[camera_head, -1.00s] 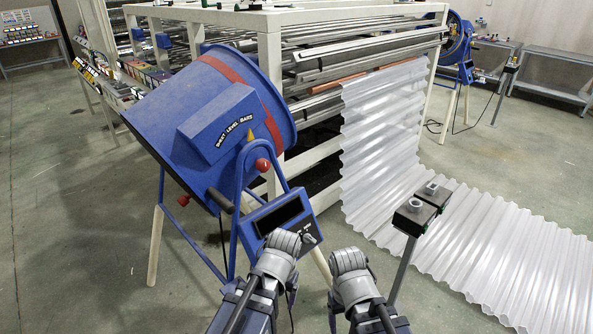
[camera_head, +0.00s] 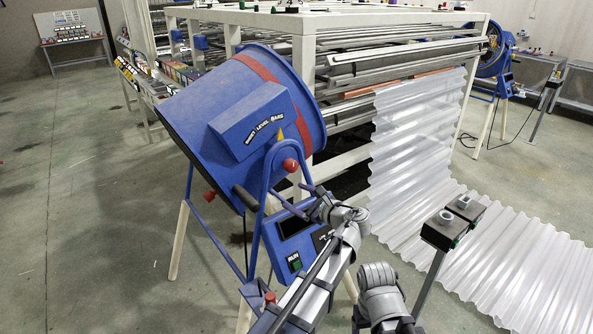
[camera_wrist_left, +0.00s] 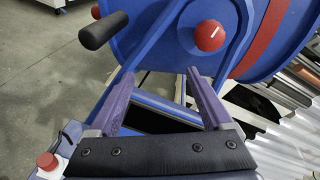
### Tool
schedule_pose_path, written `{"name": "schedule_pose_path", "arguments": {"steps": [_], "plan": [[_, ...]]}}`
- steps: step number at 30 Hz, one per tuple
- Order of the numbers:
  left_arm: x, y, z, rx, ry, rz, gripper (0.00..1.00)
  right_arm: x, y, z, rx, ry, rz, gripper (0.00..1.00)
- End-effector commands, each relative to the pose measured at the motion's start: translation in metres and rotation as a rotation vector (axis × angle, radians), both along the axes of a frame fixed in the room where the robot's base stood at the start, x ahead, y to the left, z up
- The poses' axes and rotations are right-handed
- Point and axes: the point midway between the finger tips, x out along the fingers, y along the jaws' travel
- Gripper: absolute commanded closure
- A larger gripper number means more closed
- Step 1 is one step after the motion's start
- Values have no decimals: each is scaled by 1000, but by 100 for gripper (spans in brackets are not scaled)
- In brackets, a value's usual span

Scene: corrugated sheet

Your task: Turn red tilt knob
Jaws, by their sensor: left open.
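The red tilt knob (camera_head: 290,165), round with a white mark, sits on the side of the blue drum machine (camera_head: 235,100) at the top of its tube frame. It also shows in the left wrist view (camera_wrist_left: 209,36), above the right finger. My left gripper (camera_head: 302,197) is open and empty, just below the knob and apart from it. Its purple fingers (camera_wrist_left: 160,76) are spread in the left wrist view, with the knob beyond their tips and up to the right. My right arm shows at the bottom, but its fingers are out of sight.
A black handle (camera_head: 245,197) juts out left of the knob. A second red knob (camera_head: 210,196) is lower left. The control box (camera_head: 290,240) lies below my gripper. Corrugated sheet (camera_head: 420,150) and a post with black boxes (camera_head: 440,230) stand right.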

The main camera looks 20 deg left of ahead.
Motion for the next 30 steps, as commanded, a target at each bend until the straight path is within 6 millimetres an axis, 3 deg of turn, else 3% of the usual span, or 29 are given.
{"name": "schedule_pose_path", "arguments": {"steps": [1,6,12,30], "plan": [[13,-12,13,90,23,-36,17,0,0,0,0,0,0,24],[28,-34,42,289,75,-95,17,0,0,0,0,0,0,24],[30,-37,48,334,88,-105,17,0,0,0,0,0,0,24],[74,20,47,329,86,-101,17,0,0,0,0,0,0,24]]}}
